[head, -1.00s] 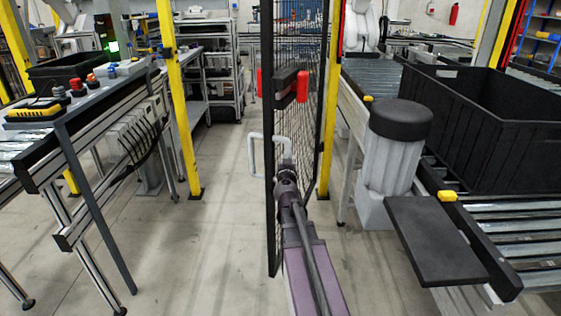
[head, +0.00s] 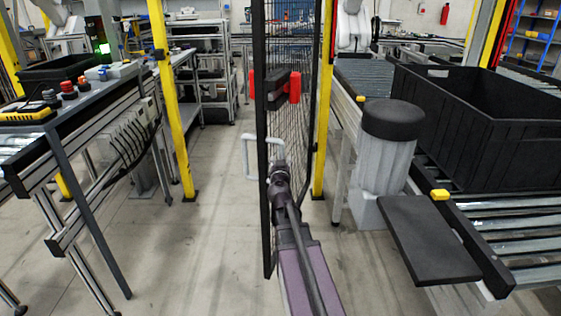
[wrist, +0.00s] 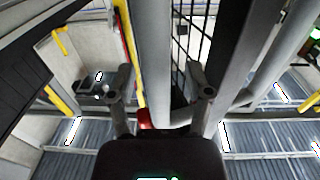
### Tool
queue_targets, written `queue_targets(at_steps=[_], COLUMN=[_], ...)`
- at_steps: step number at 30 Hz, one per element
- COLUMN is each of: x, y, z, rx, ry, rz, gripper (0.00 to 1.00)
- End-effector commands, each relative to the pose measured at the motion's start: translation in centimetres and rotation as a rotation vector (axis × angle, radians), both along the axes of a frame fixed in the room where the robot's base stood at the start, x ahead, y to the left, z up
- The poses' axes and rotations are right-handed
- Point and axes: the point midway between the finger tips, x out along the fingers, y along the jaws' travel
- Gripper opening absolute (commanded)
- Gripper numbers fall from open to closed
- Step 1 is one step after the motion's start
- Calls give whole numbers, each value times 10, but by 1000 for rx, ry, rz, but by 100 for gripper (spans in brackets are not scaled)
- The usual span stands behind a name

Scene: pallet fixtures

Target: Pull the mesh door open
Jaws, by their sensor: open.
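The mesh door (head: 266,215) stands nearly edge-on in the middle of the head view, swung out from the yellow post. A pale grey U-shaped handle (head: 247,155) sticks out on its left side, and a dark latch block with red ends (head: 294,87) sits higher up. My gripper (head: 279,168) is at the door edge at handle height, its fingertips partly hidden. In the wrist view my gripper (wrist: 163,88) is open, with a thick grey bar (wrist: 153,50) running between the fingers. The bar seems to be the handle; contact cannot be told.
Yellow posts stand left (head: 170,100) and right (head: 324,120) of the door. A workbench (head: 75,105) is on the left. On the right are a roller conveyor (head: 520,215), a black crate (head: 480,150) and a grey black-topped cylinder (head: 385,160). The floor (head: 190,265) left of the door is clear.

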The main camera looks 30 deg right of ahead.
Motion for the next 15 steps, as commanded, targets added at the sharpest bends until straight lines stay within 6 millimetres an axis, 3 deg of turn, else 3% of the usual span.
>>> queue_targets(at_steps=[15], x=[-45], y=[27], z=[0], rx=[0], ry=[0], rz=[0], gripper=[65])
